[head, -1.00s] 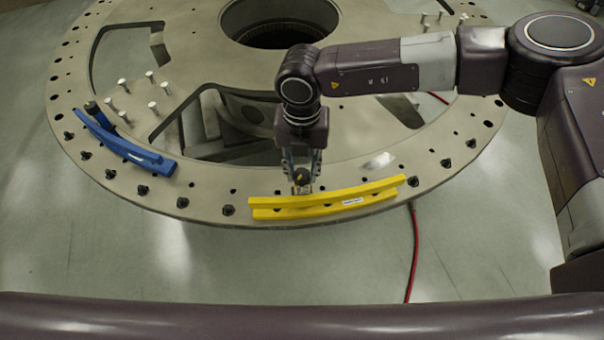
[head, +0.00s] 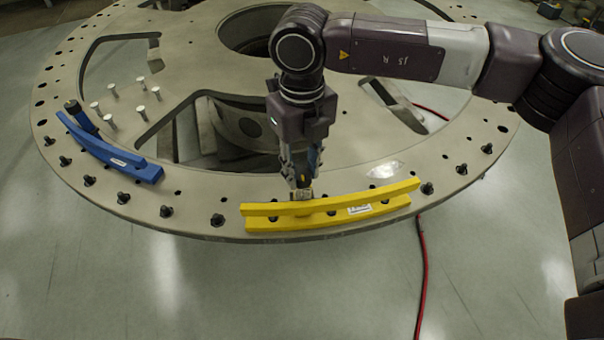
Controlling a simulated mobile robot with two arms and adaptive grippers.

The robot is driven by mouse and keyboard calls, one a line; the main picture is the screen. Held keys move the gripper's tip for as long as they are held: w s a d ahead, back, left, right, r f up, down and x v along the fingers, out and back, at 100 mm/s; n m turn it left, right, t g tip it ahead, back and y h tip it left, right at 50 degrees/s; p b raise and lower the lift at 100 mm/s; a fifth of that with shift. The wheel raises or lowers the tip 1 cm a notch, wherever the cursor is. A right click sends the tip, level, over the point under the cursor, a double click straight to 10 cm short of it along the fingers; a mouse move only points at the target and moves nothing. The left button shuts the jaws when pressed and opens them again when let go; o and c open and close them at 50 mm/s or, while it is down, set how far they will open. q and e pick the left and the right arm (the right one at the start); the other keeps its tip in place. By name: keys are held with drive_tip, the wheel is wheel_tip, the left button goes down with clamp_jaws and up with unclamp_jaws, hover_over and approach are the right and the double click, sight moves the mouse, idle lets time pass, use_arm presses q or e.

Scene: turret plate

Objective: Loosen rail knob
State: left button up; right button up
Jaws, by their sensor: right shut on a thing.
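A curved yellow rail (head: 375,205) with a small white label lies on the near rim of the round metal turret plate (head: 200,190). My right gripper (head: 302,190) points down just behind the middle of the yellow rail. It is shut on a small knob there; the fingers hide most of the knob. A curved blue rail (head: 110,152) lies on the left part of the rim, with a dark blue knob (head: 76,110) sticking up behind it. My left gripper is not in view.
Several dark bolts (head: 123,198) stand along the plate's rim. Several pale pegs (head: 141,83) stand on the plate at left. The plate has large cutouts and a central hole. A red cable (head: 422,270) runs over the otherwise clear floor in front.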

sight(302, 174)
idle(0.4)
drive_tip(key=o, duration=1.2)
wheel_tip(302, 174, up, 12)
